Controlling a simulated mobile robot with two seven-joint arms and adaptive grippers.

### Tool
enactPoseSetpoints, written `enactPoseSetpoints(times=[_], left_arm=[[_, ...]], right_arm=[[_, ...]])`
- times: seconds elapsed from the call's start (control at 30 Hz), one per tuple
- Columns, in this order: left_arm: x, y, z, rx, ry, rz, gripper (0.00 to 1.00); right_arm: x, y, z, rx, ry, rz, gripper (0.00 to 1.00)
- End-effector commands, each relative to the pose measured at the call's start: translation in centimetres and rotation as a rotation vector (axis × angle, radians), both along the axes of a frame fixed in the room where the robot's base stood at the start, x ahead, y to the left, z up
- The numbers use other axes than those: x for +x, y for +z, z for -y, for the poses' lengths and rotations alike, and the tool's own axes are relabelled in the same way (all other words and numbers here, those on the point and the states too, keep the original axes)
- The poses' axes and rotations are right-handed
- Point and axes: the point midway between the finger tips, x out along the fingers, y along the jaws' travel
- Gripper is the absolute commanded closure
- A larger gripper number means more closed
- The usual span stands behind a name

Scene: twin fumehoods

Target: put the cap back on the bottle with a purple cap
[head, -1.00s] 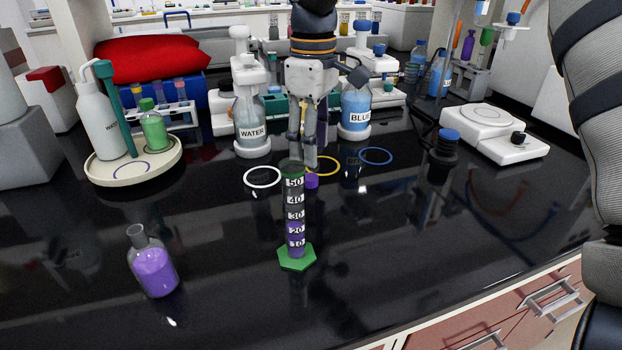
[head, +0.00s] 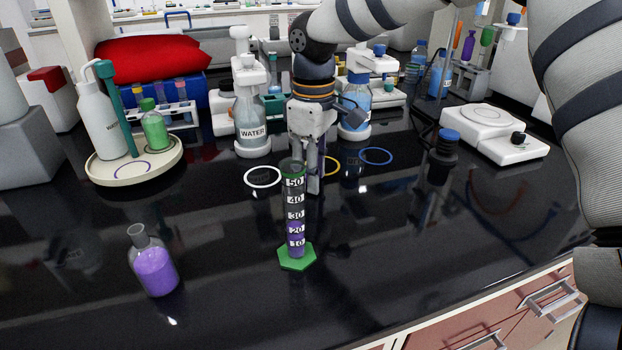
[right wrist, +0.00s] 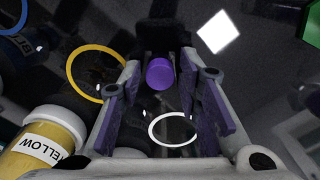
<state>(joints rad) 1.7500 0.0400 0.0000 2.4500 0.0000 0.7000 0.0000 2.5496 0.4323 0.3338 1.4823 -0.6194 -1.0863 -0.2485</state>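The open bottle of purple liquid (head: 154,266) stands upright at the front left in the head view, with no cap on its neck. The purple cap (right wrist: 160,73) shows in the right wrist view, between the far ends of my right gripper's fingers. The fingers are apart, with gaps beside the cap. In the head view my right gripper (head: 312,186) points down at the counter, just behind the graduated cylinder, and the cap is hidden there. My left gripper is not in view.
The graduated cylinder (head: 295,215) with purple liquid stands close in front of my right gripper. White (head: 262,178), yellow (head: 332,167) and blue (head: 376,156) rings mark the counter. A WATER bottle (head: 251,122) stands behind. The counter between purple bottle and cylinder is clear.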

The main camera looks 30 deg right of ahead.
Motion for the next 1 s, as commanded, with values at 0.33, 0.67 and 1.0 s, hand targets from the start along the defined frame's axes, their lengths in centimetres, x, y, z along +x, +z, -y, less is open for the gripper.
enactPoseSetpoints(times=[0.33, 0.67, 1.0], left_arm=[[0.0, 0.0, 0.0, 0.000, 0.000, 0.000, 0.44], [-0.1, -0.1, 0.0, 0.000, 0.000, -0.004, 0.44], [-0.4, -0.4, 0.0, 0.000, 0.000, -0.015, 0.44]], right_arm=[[0.0, 0.0, 0.0, 0.000, 0.000, 0.000, 0.88], [0.1, 4.7, 0.0, -0.002, 0.000, 0.003, 0.88], [0.0, 9.8, 0.0, 0.000, 0.000, -0.002, 0.88]])
